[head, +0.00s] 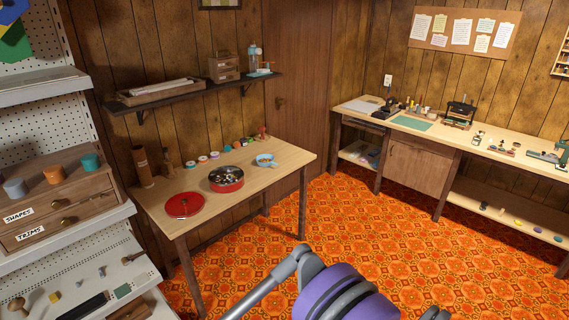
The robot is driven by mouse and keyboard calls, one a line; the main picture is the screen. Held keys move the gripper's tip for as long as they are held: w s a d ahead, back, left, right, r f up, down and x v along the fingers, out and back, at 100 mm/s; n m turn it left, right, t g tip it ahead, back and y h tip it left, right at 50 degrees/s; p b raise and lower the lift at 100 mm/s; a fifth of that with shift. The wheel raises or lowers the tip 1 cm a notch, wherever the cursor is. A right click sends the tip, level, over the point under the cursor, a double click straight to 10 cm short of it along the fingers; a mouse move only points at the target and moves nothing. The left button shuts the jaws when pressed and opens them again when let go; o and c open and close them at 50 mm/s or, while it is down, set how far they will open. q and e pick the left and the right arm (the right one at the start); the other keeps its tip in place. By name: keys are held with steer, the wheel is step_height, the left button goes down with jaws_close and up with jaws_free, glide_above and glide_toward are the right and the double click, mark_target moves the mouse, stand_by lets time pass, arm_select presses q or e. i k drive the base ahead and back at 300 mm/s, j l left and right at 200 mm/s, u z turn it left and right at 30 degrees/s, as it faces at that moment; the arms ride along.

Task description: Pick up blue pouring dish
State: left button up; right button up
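The blue pouring dish (266,160) sits on the small wooden table (270,181), towards its right end and near the back edge. It is small in the view, and nothing of mine touches it. Parts of one of my arms, grey and purple, show at the bottom centre, well in front of the table. Neither gripper can be made out in the view.
On the same table stand a red round tin (227,180), a red lid (185,205), several colourful spools and a brown cylinder (143,167). A shelf (195,92) hangs above. Drawers and pegboard shelving (62,205) stand left. A long workbench (455,133) runs along the right; patterned floor (370,215) lies open between.

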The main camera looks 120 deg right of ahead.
mark_target(264, 155)
steer(key=z, duration=4.05)
